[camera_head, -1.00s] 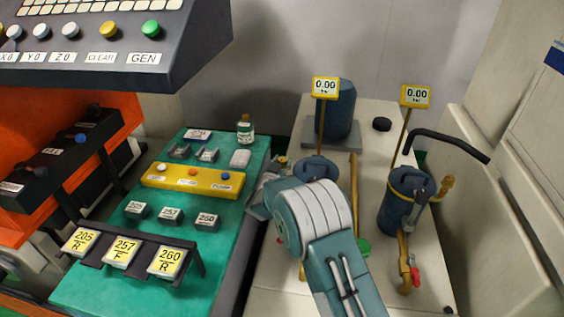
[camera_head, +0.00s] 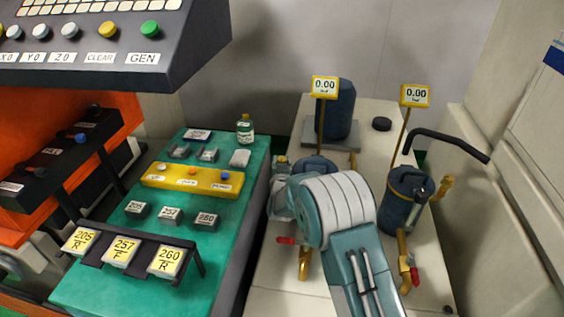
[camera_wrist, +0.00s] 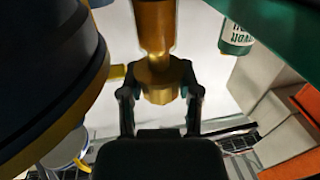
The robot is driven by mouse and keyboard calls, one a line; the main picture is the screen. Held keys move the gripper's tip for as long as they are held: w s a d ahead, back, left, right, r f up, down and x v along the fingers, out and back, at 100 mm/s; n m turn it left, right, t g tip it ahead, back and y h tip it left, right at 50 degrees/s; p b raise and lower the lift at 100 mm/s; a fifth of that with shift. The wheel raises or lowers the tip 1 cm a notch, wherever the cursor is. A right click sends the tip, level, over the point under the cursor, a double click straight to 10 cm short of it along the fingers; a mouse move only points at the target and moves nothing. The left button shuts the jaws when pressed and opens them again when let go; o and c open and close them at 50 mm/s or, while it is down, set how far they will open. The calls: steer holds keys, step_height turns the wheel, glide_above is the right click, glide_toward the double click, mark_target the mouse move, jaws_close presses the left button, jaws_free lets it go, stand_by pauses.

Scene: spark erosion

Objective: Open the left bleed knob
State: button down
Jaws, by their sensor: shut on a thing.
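The left bleed knob (camera_wrist: 160,84) is a brass piece below a brass stem in the wrist view. My gripper (camera_wrist: 157,92) has a dark finger on each side of it and is closed on it. The left dark blue canister (camera_wrist: 40,65) fills the left of the wrist view. In the head view that canister (camera_head: 316,166) stands mostly behind my arm. A brass fitting (camera_head: 281,160) shows at its left side, just above my wrist. The fingers themselves are hidden in the head view.
A red-handled brass valve (camera_head: 303,262) sits below my wrist. The right canister (camera_head: 404,200) with its black hose (camera_head: 440,138) stands close to the right of my arm. A green bench (camera_head: 105,285) with a bottle (camera_head: 245,130) and blocks lies to the left.

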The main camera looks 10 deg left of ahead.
steer(key=shift+a, duration=0.1)
steer(key=shift+c, duration=1.5)
jaws_free()
steer(key=shift+s, duration=0.1)
steer(key=v, duration=1.1)
steer(key=shift+s, duration=0.35)
steer(key=shift+f, duration=0.1)
